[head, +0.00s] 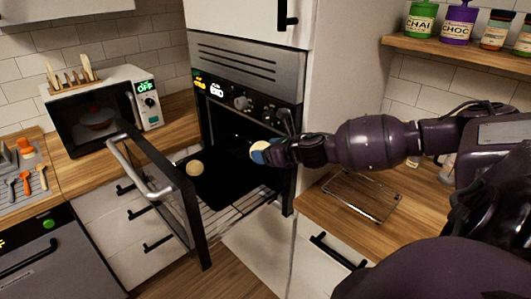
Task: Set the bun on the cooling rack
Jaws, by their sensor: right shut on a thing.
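My right gripper (262,153) reaches in from the right to the open oven. It is shut on a small pale thing (256,146), which looks like a bun, mostly hidden by the blue fingertips. A round tan bun (194,168) sits on the dark tray (215,190) in the oven, left of the gripper and apart from it. The wire cooling rack (349,205) lies on the wooden counter at the right, below my right forearm, with nothing visible on it. My left gripper is not in view.
The oven door (160,187) stands open to the left, its handle (140,168) sticking out. The oven's right edge and a tall white side panel (345,70) stand between the oven and the right counter (330,207). A microwave (100,112) stands at the left.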

